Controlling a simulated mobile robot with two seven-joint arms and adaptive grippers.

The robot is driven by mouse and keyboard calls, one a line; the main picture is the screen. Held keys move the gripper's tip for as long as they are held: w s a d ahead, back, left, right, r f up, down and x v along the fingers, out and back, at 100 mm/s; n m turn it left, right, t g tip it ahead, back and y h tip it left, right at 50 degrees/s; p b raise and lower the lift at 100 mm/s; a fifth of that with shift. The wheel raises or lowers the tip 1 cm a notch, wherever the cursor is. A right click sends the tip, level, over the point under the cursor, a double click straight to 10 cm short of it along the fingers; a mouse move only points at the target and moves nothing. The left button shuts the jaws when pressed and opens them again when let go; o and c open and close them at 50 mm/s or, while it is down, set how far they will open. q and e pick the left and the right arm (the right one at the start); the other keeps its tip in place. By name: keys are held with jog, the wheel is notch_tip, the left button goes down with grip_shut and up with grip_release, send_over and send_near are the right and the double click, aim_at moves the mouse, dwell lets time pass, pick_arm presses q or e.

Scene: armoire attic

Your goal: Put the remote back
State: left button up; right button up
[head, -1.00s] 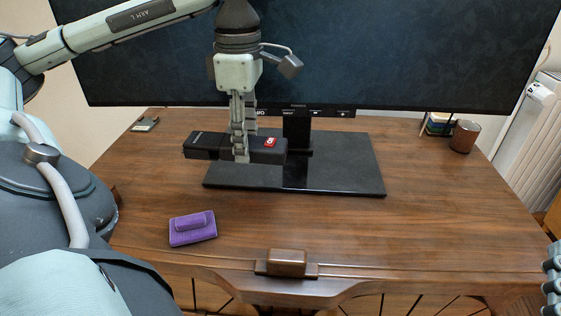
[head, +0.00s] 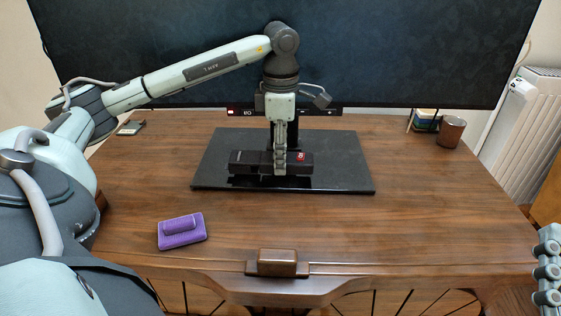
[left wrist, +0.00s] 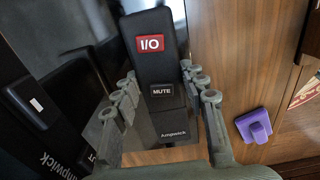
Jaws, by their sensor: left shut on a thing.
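The remote (head: 248,161) is a black bar with a red button near its right end in the head view. My left gripper (head: 280,170) points down and is shut on it, with the fingers around its body. The remote lies level over the black stand base (head: 345,172) of the screen; whether it touches the base, I cannot tell. In the left wrist view the remote (left wrist: 152,65) shows its red I/O button, MUTE and Ampwick labels between the two fingers (left wrist: 159,76). My right gripper (head: 547,272) shows only in part at the right edge.
The large screen (head: 400,60) stands behind, with a lower edge bearing buttons. A purple object (head: 182,232) lies at the front left of the wooden desk (head: 430,220). A brown cup (head: 451,132) stands at the back right. The front right of the desk is clear.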

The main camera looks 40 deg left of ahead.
pick_arm(q)
jog(key=shift+f, duration=0.85)
pick_arm(e)
jog(key=shift+d+r+t, duration=0.15)
jog(key=shift+r+t, duration=0.1)
jog(key=shift+t, duration=0.05)
pick_arm(q)
jog(key=shift+f, duration=0.15)
jog(key=o, duration=0.9)
pick_arm(e)
jog(key=shift+s+r, duration=0.1)
jog(key=shift+r, duration=0.15)
pick_arm(q)
jog(key=shift+o, duration=0.2)
